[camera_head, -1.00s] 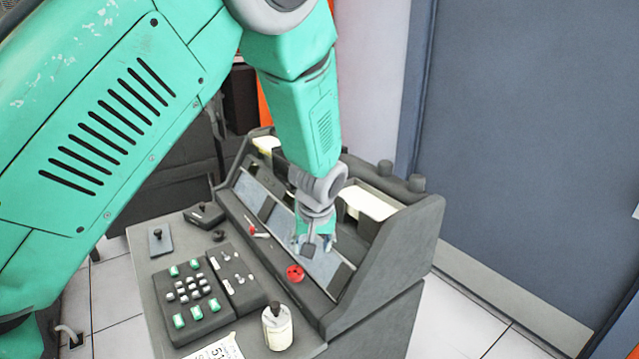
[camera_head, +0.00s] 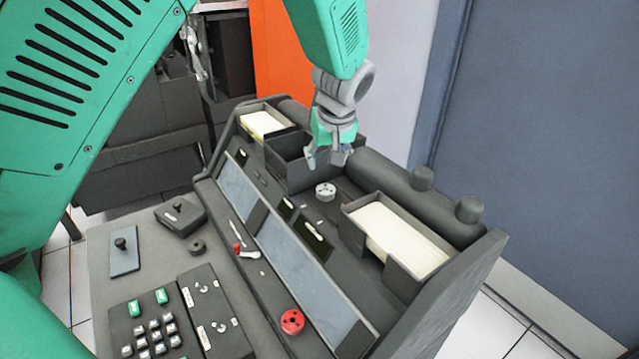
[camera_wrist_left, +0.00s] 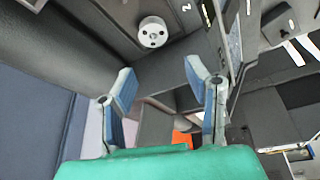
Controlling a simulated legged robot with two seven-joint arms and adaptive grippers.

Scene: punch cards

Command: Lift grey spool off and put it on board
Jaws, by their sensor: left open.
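A light grey spool (camera_head: 326,192) with small holes in its face sits on the dark machine's upper deck, between the bin and the card tray. It also shows in the left wrist view (camera_wrist_left: 153,32), beyond the fingertips. My left gripper (camera_head: 328,158) is open and empty, just above and behind the spool; its spread fingers show in the left wrist view (camera_wrist_left: 160,78). The fingers look apart from the spool. A small grey board (camera_head: 124,262) with a dark peg lies at the desk's left; I cannot tell if it is the task's board. My right gripper is out of view.
A red spool (camera_head: 292,322) sits at the sloped panel's lower edge. A dark ring (camera_head: 196,248) lies near the lever box (camera_head: 180,216). An open dark bin (camera_head: 288,168) and a card tray (camera_head: 405,245) flank the grey spool. A keypad (camera_head: 150,325) stands in front.

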